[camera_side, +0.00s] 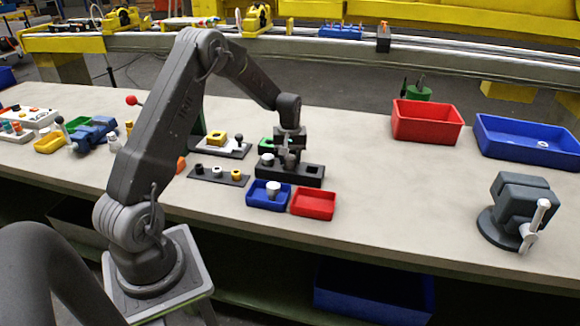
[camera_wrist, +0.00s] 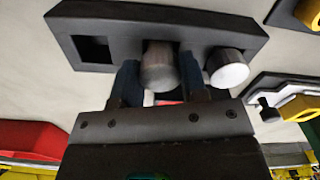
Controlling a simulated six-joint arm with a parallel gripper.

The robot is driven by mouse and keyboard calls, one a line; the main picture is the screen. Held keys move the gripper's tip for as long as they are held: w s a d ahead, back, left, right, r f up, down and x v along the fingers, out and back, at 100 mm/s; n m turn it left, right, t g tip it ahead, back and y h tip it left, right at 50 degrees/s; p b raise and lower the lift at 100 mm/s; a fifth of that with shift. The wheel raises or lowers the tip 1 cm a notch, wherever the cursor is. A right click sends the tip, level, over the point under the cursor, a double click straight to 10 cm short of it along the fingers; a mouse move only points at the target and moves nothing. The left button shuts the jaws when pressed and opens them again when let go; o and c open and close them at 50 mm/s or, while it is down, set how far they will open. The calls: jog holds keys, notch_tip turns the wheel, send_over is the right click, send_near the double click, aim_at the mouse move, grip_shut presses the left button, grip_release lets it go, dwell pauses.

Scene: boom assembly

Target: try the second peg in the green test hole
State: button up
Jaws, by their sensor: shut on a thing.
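My gripper (camera_side: 289,163) is low over the dark block (camera_side: 312,176), shut on a grey round peg (camera_wrist: 158,66). That peg is at the middle of the block; I cannot tell whether its end is still in a socket. A second light round peg (camera_wrist: 228,68) stands beside it in the block and also shows in the side view (camera_side: 267,158). A square hole (camera_wrist: 93,48) at the block's other end is empty. A small green piece (camera_side: 264,143) lies behind the gripper, partly hidden. I see no hole in it.
A blue tray (camera_side: 256,203) with a light peg (camera_side: 273,187) and a red tray (camera_side: 313,204) lie in front of the block. A dark strip with small pegs (camera_side: 217,174) and a plate with a yellow part (camera_side: 216,140) are to the left.

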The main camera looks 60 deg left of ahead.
aim_at(290, 156)
jog(key=shift+r, duration=2.7)
jog(key=shift+a, duration=0.15)
jog(key=w+a+r, duration=0.1)
jog(key=a+r, duration=0.2)
jog(key=a, duration=1.3)
jog(key=shift+d+f, duration=0.2)
jog(key=shift+f, duration=2.05)
jog(key=shift+f, duration=0.7)
